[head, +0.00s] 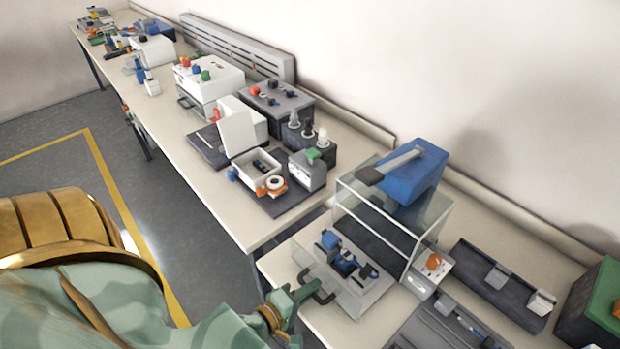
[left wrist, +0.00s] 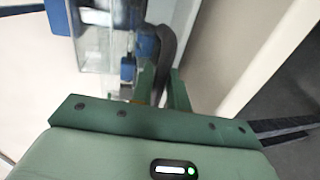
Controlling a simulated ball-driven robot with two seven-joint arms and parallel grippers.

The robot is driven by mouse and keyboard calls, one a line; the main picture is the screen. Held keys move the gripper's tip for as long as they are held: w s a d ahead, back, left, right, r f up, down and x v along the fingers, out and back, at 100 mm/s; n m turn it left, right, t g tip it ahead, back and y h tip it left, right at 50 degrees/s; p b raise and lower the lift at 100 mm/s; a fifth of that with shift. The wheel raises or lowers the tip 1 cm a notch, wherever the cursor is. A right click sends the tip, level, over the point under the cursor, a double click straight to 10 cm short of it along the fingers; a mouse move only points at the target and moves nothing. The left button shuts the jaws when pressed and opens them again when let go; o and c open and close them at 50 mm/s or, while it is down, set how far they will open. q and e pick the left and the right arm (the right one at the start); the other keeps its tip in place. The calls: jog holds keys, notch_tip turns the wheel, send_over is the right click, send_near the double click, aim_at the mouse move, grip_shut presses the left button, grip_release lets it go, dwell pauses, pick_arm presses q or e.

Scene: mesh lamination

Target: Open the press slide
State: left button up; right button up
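The press slide (head: 349,297) is a pale tray carrying blue and dark parts. It sticks out at the front of a clear-walled press (head: 428,219) with a blue block on top. A dark curved handle (head: 322,293) is on the slide's front edge. My left gripper (head: 297,294) is green and is right at the handle. In the left wrist view, the handle (left wrist: 166,48) runs down between the two fingers (left wrist: 163,88). Whether the fingers press on it cannot be told. My right gripper is not in view.
A small box with an orange knob (head: 433,262) stands right of the press. A dark tray (head: 497,290) and a green-topped box (head: 603,300) are further right. Left of the press, a bench holds a white bin (head: 248,176) and several devices. Floor is open in front of the bench.

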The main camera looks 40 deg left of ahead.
pick_arm(q)
jog(key=p+v, duration=0.1)
jog(key=v, duration=1.5)
jog(key=shift+s, duration=0.15)
